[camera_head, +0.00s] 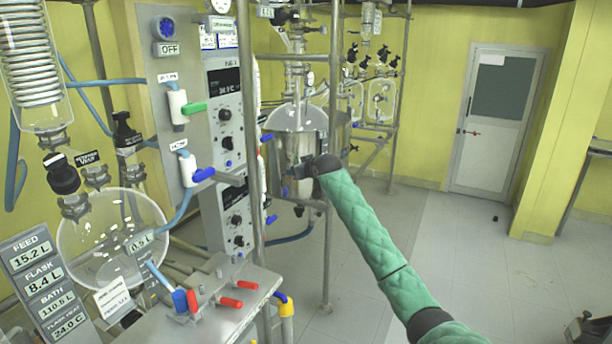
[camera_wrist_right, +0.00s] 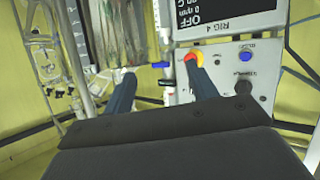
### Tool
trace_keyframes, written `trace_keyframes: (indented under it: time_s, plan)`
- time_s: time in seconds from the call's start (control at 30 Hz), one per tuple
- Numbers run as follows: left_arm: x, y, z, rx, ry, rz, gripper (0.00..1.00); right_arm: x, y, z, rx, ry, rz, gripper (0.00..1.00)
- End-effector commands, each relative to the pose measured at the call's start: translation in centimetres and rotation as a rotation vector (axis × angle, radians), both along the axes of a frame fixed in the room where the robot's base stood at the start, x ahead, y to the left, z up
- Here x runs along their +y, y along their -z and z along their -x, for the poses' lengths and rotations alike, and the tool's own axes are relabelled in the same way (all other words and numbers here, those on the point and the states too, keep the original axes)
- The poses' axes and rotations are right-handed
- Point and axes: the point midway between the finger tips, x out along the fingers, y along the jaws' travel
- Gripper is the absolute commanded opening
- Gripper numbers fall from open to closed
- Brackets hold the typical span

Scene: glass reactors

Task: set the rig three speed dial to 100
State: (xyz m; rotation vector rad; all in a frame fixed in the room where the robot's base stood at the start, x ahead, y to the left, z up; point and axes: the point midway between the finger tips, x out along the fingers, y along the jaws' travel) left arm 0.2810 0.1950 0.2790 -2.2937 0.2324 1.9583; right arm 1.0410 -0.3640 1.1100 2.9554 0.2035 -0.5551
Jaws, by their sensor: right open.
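My right gripper (camera_head: 292,182) is at the end of the green-sleeved arm in the head view, in front of the steel vessel. In the right wrist view my right gripper (camera_wrist_right: 161,72) is open, its two dark blue fingers apart with nothing between them. Beyond it is a light control panel (camera_wrist_right: 222,84) labelled RIG 4, with its display reading OFF. It carries a black knob (camera_wrist_right: 243,88), a blue button (camera_wrist_right: 246,54) and a red and yellow button (camera_wrist_right: 187,57) partly behind a finger. I cannot identify the rig three speed dial. My left gripper is not in view.
In the head view, an upper control box (camera_head: 224,112) and a lower control box (camera_head: 236,222) with black knobs stand left of a metal post (camera_head: 249,130). A steel vessel (camera_head: 298,125) stands behind my gripper. The floor at right is open towards a door (camera_head: 497,120).

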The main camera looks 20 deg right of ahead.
Motion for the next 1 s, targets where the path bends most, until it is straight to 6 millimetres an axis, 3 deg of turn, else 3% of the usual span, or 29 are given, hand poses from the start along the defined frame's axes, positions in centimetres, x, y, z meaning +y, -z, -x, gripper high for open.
trace_keyframes:
  time_s: [0.23,0.77,1.0]
  plan:
    - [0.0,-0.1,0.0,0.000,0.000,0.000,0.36,0.3,1.8,0.4,0.016,0.009,0.013,0.58]
    - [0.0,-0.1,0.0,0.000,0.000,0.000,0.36,0.4,2.0,0.5,0.018,0.012,0.014,0.58]
    - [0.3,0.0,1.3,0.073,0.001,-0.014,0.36,-0.1,2.8,0.9,0.067,0.028,0.033,0.58]
